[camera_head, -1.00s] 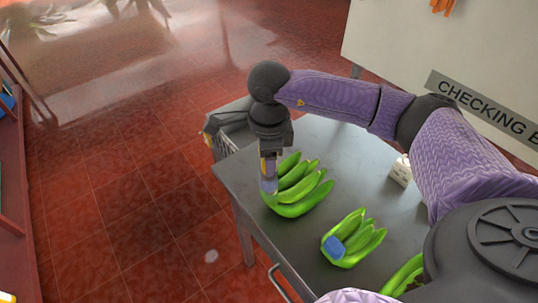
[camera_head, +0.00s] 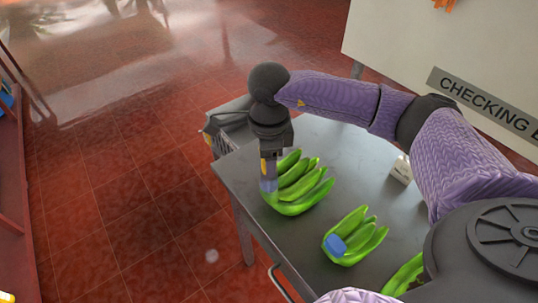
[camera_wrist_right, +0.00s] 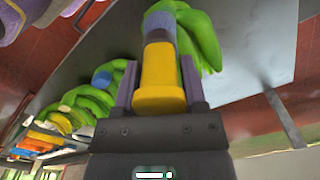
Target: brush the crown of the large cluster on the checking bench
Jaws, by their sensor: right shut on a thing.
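My right gripper (camera_head: 268,152) is shut on a brush with a yellow handle (camera_wrist_right: 160,85) and a dull purple-grey head. The brush points down at the left end of a large green banana cluster (camera_head: 305,192) on the grey checking bench (camera_head: 325,150). The brush head (camera_head: 269,184) is at the crown end and seems to touch it; the exact contact is hidden. In the right wrist view the cluster (camera_wrist_right: 205,40) lies just beyond the brush. My left gripper is not in view.
A smaller cluster with a blue patch (camera_head: 335,244) lies nearer on the bench, and another cluster (camera_head: 402,277) is partly hidden by my body. A small white object (camera_head: 401,169) sits at the right. A grey crate (camera_head: 229,128) stands beyond the bench's left corner.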

